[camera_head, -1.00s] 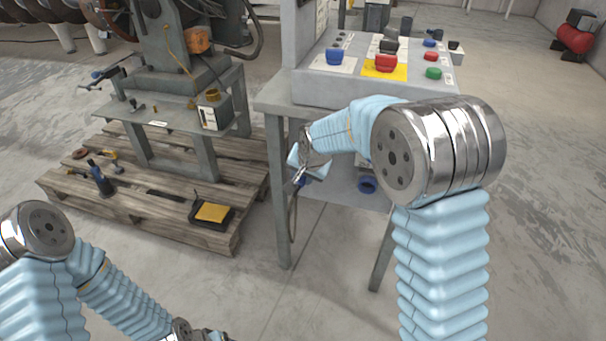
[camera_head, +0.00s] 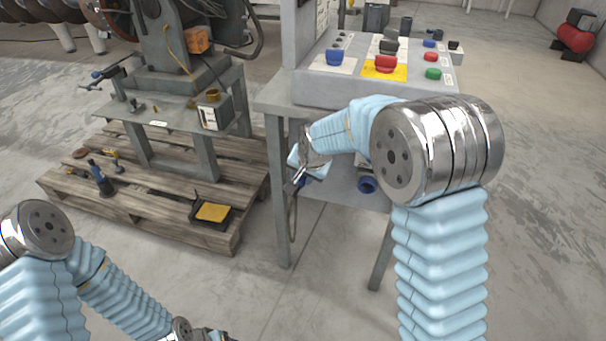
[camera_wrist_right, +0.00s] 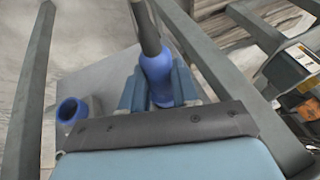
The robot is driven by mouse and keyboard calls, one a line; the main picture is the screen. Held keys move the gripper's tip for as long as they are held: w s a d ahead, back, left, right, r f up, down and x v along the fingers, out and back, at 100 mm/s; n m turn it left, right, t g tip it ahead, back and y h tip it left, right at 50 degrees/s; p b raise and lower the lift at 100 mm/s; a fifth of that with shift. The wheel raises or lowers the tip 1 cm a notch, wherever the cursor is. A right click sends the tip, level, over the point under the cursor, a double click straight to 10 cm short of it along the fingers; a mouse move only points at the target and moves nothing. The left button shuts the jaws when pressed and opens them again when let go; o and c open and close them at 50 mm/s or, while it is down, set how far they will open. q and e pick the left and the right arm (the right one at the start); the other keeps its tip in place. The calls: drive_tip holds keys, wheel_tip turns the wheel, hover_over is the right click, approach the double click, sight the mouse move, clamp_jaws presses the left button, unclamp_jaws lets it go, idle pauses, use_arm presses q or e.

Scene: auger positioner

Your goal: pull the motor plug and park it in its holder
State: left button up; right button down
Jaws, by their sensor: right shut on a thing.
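My right gripper (camera_head: 300,175) is under the console at the left side of the metal table. In the right wrist view its fingers (camera_wrist_right: 160,88) are shut on the blue motor plug (camera_wrist_right: 158,76), one on each side, and a dark cable (camera_wrist_right: 145,25) runs from the plug. An open, hollow blue holder (camera_wrist_right: 72,111) sits to the left of the plug, apart from it. The holder also shows under the table in the head view (camera_head: 367,184). Whether the plug touches a socket is hidden. Only the edge of my left gripper (camera_head: 210,335) shows at the bottom.
The table's legs (camera_head: 279,200) stand close beside my right gripper. The console (camera_head: 375,85) with coloured buttons is above it. A wooden pallet (camera_head: 165,205) with tools and the machine stand lies to the left. The floor in front is clear.

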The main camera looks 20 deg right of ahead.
drive_tip(key=shift+w+d, duration=0.5)
drive_tip(key=shift+w, duration=0.25)
drive_tip(key=shift+w+d, duration=0.5)
drive_tip(key=shift+w, duration=0.25)
drive_tip(key=c, duration=0.8)
unclamp_jaws()
drive_tip(key=shift+o, duration=0.2)
drive_tip(key=v, duration=1.3)
drive_tip(key=shift+s+r, duration=0.25)
drive_tip(key=shift+r, duration=0.05)
drive_tip(key=shift+a, duration=0.1)
